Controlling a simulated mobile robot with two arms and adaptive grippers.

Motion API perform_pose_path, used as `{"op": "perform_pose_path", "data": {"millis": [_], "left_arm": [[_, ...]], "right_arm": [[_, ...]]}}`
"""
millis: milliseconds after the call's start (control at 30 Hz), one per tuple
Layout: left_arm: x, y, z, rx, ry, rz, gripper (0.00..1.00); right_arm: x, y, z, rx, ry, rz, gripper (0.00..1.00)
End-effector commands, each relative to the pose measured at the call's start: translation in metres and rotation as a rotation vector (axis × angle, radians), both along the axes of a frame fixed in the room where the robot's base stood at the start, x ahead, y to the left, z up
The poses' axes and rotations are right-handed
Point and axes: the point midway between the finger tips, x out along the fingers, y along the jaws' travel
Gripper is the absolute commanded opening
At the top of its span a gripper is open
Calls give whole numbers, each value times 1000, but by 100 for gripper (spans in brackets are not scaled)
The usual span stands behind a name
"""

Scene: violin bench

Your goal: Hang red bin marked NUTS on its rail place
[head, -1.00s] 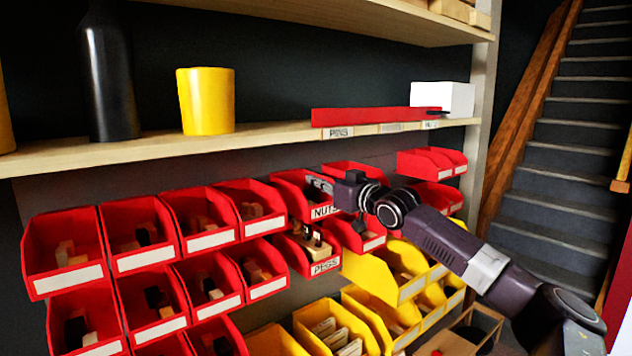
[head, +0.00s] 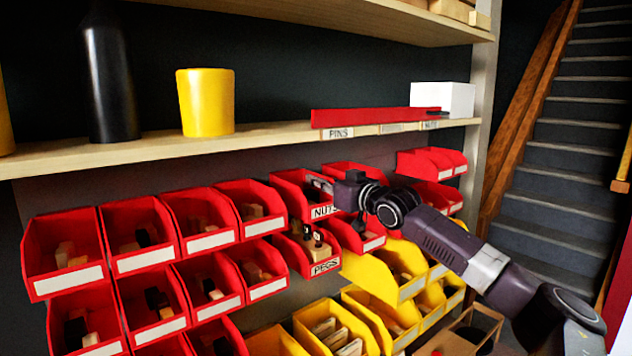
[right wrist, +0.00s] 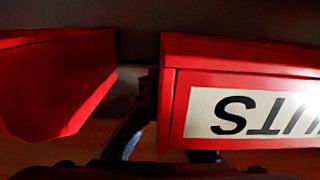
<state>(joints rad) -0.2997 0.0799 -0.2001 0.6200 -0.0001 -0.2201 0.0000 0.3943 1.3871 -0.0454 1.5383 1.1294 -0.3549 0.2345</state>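The red NUTS bin (head: 295,190) sits in the upper row of bins under the shelf, level with its neighbours, its white label facing out. In the right wrist view the NUTS bin (right wrist: 240,75) shows its label upside down. My right gripper (head: 322,186) is at the bin's front right edge. In the right wrist view my right gripper (right wrist: 165,145) has its fingers apart, one beside the bin's side wall and one partly hidden behind the label panel. I cannot see whether the bin's back is seated on the rail. My left gripper is not in view.
The red PEGS bin (head: 308,252) hangs below. Red bins (head: 205,215) stand close on the left, another red bin (head: 357,232) on the right. Yellow bins (head: 385,275) lie lower. Above, a wooden shelf (head: 270,133) carries a yellow cup (head: 206,102) and black bottle (head: 108,80).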

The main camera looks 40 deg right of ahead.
Motion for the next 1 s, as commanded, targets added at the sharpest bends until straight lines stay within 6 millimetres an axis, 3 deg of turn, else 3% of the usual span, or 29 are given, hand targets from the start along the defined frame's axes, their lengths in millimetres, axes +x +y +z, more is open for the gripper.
{"op": "perform_pose_path", "data": {"millis": [1000], "left_arm": [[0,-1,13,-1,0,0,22]], "right_arm": [[0,0,14,1,-3,0,0]]}}
